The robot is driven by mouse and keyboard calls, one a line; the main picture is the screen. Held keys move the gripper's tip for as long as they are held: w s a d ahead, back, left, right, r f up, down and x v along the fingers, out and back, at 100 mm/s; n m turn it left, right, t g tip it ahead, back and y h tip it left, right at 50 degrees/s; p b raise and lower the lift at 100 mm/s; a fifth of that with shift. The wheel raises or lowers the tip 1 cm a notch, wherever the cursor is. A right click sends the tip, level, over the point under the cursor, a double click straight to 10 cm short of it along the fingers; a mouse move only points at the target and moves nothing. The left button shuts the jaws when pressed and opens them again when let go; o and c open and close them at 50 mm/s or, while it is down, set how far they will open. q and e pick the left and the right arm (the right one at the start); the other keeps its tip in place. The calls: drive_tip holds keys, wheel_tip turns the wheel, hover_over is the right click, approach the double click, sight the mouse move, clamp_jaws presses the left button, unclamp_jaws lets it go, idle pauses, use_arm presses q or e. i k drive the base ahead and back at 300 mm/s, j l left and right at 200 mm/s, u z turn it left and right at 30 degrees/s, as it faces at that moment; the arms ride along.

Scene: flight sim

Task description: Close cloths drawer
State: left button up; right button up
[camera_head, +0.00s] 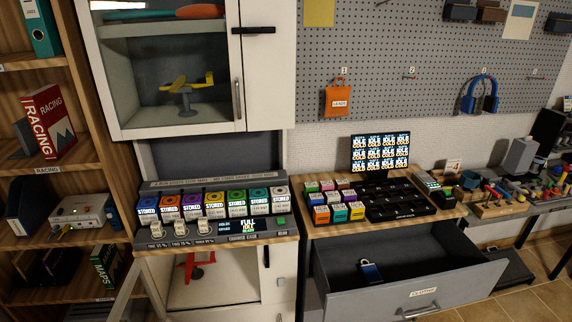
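The cloths drawer (428,298) stands pulled out below the wooden counter at the lower right. Its grey front carries a label that seems to read "CLOTHS" and a metal bar handle (418,311). Neither of my grippers shows in the head view.
A console with several "STORED" canisters (214,205) stands left of the drawer. Coloured boxes and a black tray (395,199) sit on the counter above it. An open lower cabinet (208,283) is at the left. Tiled floor (530,300) is clear at right.

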sight(424, 269)
drive_tip(key=z, duration=1.15)
